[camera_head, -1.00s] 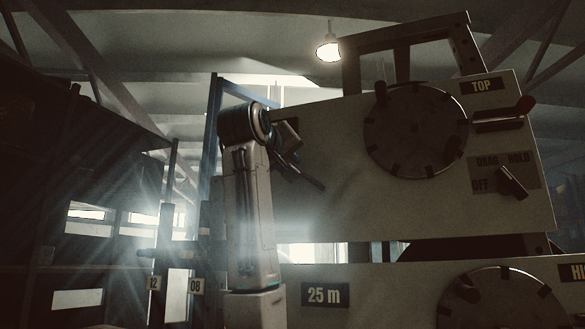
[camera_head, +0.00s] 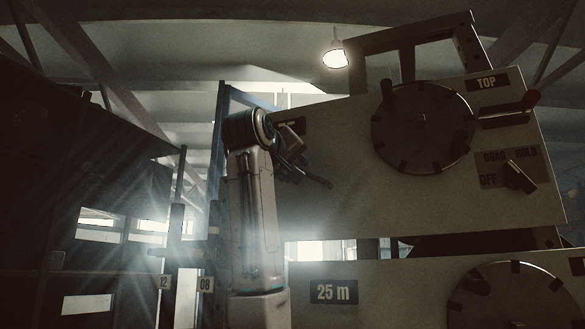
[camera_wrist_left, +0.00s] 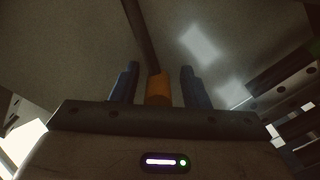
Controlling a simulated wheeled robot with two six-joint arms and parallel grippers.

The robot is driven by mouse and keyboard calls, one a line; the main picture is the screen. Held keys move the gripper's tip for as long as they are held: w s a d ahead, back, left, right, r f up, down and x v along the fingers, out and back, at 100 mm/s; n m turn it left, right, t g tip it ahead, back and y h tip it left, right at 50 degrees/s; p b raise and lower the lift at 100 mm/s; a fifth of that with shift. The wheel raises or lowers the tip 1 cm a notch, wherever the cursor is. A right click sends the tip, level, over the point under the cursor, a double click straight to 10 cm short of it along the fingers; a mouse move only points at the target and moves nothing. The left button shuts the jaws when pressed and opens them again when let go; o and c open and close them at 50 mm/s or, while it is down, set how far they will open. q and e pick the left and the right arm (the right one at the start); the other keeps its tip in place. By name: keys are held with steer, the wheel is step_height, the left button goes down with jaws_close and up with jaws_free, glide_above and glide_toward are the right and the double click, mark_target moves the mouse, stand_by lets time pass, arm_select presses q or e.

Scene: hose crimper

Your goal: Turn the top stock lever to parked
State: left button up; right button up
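The machine's upper panel (camera_head: 340,150) carries a TOP plate (camera_head: 487,83) at its upper right. In the head view my left arm stands before the panel's left end. My left gripper (camera_head: 298,160) is small and dark there. A thin dark rod (camera_head: 318,180) slants down right from it. In the left wrist view a dark rod (camera_wrist_left: 138,30) ends in an orange grip (camera_wrist_left: 158,88) between the blue fingers of the left gripper (camera_wrist_left: 158,85). Gaps show on both sides of the grip, so the fingers are open around it. I cannot read the lever's position. My right gripper is out of view.
A lower panel (camera_head: 400,285) has a 25 m plate (camera_head: 333,292). A plate behind my gripper is partly hidden. Dark shelving (camera_head: 60,170) stands left.

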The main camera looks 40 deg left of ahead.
arm_select(q)
steer(key=shift+a, duration=0.1)
steer(key=b+v, duration=0.5)
steer(key=v, duration=0.5)
steer(key=shift+s+b, duration=0.35)
steer(key=shift+f, duration=0.1)
